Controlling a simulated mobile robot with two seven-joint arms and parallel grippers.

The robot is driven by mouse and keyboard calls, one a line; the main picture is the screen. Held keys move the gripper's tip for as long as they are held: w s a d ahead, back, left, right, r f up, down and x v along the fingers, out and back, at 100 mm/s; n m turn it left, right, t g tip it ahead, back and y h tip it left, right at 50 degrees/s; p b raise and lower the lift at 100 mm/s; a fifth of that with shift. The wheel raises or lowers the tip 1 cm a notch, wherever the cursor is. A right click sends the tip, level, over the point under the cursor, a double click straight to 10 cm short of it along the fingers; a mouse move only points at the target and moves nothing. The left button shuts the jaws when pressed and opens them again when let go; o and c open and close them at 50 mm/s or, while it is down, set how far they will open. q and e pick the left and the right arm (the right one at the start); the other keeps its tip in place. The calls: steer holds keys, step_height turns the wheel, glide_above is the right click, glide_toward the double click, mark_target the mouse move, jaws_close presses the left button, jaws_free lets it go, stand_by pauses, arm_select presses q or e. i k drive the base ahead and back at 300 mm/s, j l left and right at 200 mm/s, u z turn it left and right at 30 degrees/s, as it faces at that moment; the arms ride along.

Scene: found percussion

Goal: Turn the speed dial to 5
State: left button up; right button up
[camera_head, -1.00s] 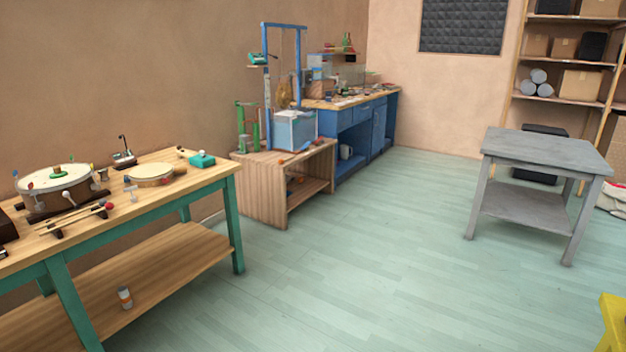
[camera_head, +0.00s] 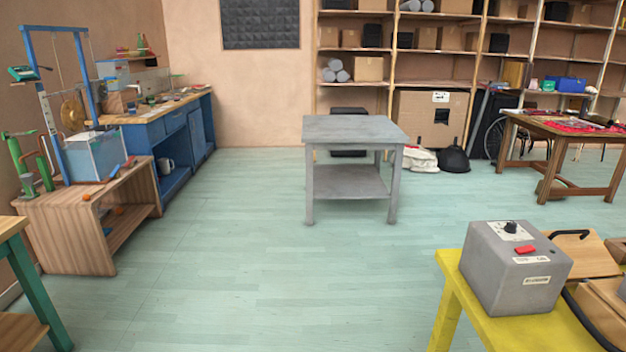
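A grey box (camera_head: 503,282) stands on the yellow table (camera_head: 495,334) at the lower right. A black knob (camera_head: 510,227) sits on a white plate on its sloped upper face, and a red switch (camera_head: 524,249) is beside it. The dial's markings are too small to read, so its setting cannot be told. Neither of my grippers is in view.
A grey table (camera_head: 355,130) stands alone mid-room. A wooden low stand (camera_head: 60,212) and blue workbench (camera_head: 170,127) line the left. A dark wooden table (camera_head: 570,133) is at the right. The greenish floor (camera_head: 240,270) between is clear.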

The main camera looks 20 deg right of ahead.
mark_target(511, 227)
steer(key=i+z, duration=0.15)
steer(key=z, duration=0.25)
steer(key=i+j+z, duration=0.1)
steer(key=z, duration=0.3)
steer(key=i+j+z, duration=0.15)
steer(key=z, duration=0.3)
steer(key=i+j+z, duration=0.2)
steer(key=z, duration=0.2)
steer(key=i+j+z, duration=0.1)
steer(key=j+z, duration=0.15)
steer(key=z, duration=0.15)
steer(key=i+j+z, duration=0.15)
steer(key=z, duration=0.25)
steer(key=j+z, duration=0.4)
steer(key=i+j+z, duration=0.1)
steer(key=j+z, duration=0.15)
steer(key=i+j+z, duration=0.1)
steer(key=j+z, duration=0.15)
steer(key=j, duration=0.2)
